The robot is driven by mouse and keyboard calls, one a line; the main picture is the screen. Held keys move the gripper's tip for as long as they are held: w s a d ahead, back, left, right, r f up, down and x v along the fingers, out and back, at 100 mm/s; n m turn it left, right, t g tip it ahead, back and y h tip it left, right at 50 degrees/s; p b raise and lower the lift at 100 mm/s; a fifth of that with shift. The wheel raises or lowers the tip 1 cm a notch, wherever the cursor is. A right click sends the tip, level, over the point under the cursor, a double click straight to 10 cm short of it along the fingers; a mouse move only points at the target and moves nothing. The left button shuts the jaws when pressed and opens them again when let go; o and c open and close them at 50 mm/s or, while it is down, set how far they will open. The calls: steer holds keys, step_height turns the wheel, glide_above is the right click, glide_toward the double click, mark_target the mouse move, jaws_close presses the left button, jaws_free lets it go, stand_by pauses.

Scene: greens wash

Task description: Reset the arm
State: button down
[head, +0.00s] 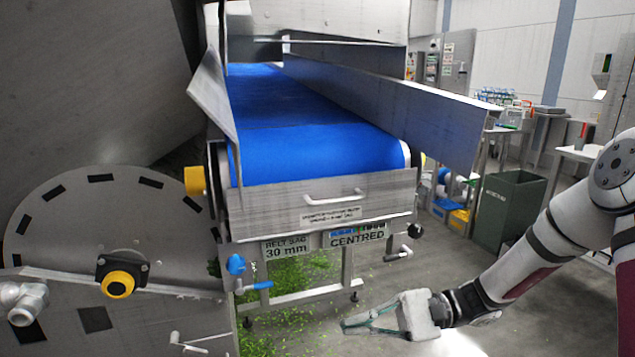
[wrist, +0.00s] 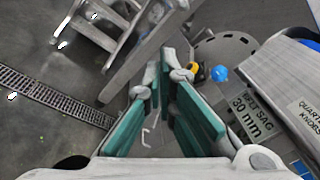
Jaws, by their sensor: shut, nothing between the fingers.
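My arm comes in from the right in the head view, and my gripper (head: 352,325) reaches left, low in front of the conveyor. Its fingers are shut and empty, and they touch nothing that I can see. In the wrist view my gripper (wrist: 165,70) shows its green finger pads from behind, with the floor and machine frame beyond. The conveyor with its blue belt (head: 310,145) stands above and behind my gripper. Its front panel has a handle (head: 335,197) and a "BELT SAG 30 mm" label (head: 286,248), which also shows in the wrist view (wrist: 252,117).
A grey machine with a round plate (head: 60,215) and yellow knob (head: 118,284) fills the left. Green leaf scraps (head: 300,285) lie on the floor under the conveyor. A dark green bin (head: 508,210) and tables stand at the back right. A floor drain (wrist: 50,97) runs at left in the wrist view.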

steer(key=s+d+r+n+t+h, duration=0.1)
steer(key=s+d+r+n+h, duration=0.2)
steer(key=s+h, duration=0.45)
steer(key=s+d+r+n+t+h, duration=0.2)
steer(key=s+d+r+h, duration=0.25)
steer(key=s, duration=0.65)
steer(key=s+d+r+n+t+h, duration=0.1)
steer(key=s+d+r+n+h, duration=0.15)
steer(key=s+d+h, duration=0.5)
step_height(320, 180, up, 23)
steer(key=s+a+t+y+p, duration=0.1)
steer(key=a+t+p, duration=0.1)
steer(key=p, duration=1.9)
steer(key=shift+s+a+t+y, duration=0.25)
steer(key=shift+s+t+y, duration=0.1)
steer(key=shift+t, duration=0.35)
